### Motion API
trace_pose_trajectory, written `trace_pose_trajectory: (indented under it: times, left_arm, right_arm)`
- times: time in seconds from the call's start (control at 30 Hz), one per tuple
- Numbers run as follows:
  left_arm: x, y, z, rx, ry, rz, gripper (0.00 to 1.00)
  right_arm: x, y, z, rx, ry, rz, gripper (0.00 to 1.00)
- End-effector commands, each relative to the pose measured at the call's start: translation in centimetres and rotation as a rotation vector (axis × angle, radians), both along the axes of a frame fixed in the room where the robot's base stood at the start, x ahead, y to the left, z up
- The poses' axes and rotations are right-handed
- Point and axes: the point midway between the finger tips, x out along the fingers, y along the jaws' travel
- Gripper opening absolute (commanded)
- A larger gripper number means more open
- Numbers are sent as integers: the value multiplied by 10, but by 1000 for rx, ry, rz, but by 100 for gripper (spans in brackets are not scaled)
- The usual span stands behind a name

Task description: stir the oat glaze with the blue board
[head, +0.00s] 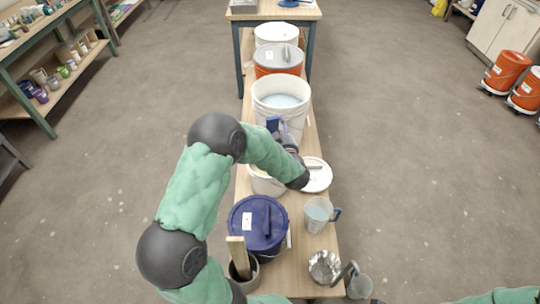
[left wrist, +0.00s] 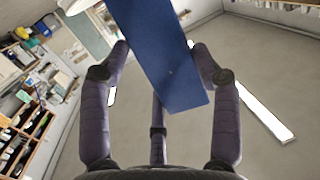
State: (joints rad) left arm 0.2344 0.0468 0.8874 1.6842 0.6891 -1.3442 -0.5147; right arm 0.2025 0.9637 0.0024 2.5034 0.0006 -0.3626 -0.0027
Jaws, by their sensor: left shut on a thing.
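My left gripper (head: 288,142) is shut on the blue board (head: 272,123), above the row of buckets on the bench. In the left wrist view the blue board (left wrist: 160,60) stands flat between the fingers (left wrist: 160,52), tilted, its lower end free. An open pale bucket (head: 266,184) lies under my left forearm. The arm hides most of its inside, so I cannot tell its glaze well. Behind the gripper stands a white open bucket (head: 282,104) with pale bluish liquid.
On the narrow bench (head: 297,270), a blue-lidded bucket (head: 258,222), a pot with a wooden stick (head: 238,255), a clear jug (head: 318,213), a metal vessel (head: 324,266) and a white lid (head: 318,175) stand close together. An orange bucket (head: 278,64) stands farther back. Open floor lies both sides.

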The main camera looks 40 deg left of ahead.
Motion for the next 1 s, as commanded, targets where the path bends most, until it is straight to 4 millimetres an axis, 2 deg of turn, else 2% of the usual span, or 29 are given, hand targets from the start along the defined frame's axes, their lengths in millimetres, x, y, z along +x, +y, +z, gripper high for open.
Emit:
trace_pose_trajectory:
  times: [0.03,1.0]
  left_arm:
    - [0,-1,9,1,-2,0,17]
    - [-11,-12,90,1,-2,0,17]
  right_arm:
    - [0,0,7,0,0,0,40]
    - [0,0,74,0,0,0,40]
